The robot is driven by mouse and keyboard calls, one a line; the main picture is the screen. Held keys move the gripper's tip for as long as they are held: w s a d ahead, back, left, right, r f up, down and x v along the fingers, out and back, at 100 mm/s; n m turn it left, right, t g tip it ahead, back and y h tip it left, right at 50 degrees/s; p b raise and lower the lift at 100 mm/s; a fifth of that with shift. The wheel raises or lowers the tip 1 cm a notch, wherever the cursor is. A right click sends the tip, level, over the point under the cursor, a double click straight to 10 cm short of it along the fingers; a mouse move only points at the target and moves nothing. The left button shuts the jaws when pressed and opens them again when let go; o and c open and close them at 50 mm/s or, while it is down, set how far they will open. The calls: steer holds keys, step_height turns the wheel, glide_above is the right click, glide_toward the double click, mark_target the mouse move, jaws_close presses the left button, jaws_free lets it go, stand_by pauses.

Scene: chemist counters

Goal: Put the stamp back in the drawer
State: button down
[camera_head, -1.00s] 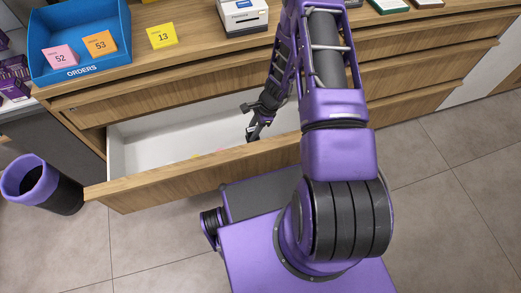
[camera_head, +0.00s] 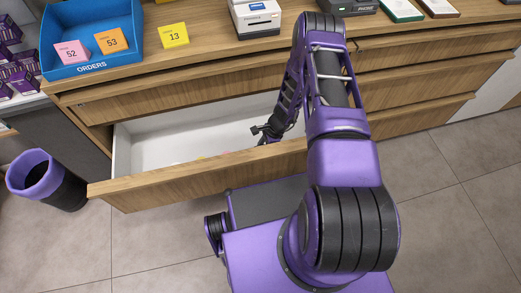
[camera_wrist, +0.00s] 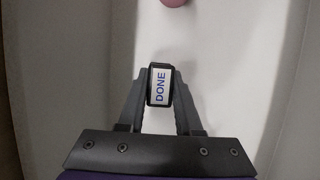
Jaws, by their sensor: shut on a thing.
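The stamp (camera_wrist: 160,86) has a black body and a white label reading "DONE". In the wrist view my gripper (camera_wrist: 160,92) is shut on it, with one finger on each side. The drawer (camera_head: 165,140) is open, with a white inside and a wooden front. In the head view my gripper (camera_head: 268,135) is down inside the drawer; the stamp cannot be made out there. The wrist view shows the white drawer floor (camera_wrist: 215,60) below the stamp. I cannot tell whether the stamp touches the floor.
A pink round thing (camera_wrist: 175,2) lies at the top edge of the wrist view. A blue ORDERS tray (camera_head: 92,67), a yellow card 13 (camera_head: 174,36) and a white printer (camera_head: 256,17) stand on the counter. A purple-rimmed bin (camera_head: 47,181) stands left of the drawer.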

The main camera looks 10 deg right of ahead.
steer(key=shift+f, duration=0.2)
steer(key=c, duration=0.6)
jaws_free()
steer(key=shift+r, duration=0.1)
steer(key=shift+r, duration=0.3)
steer(key=p+v, duration=0.1)
steer(key=v, duration=1)
steer(key=shift+d+r+p, duration=0.25)
steer(key=shift+p, duration=0.05)
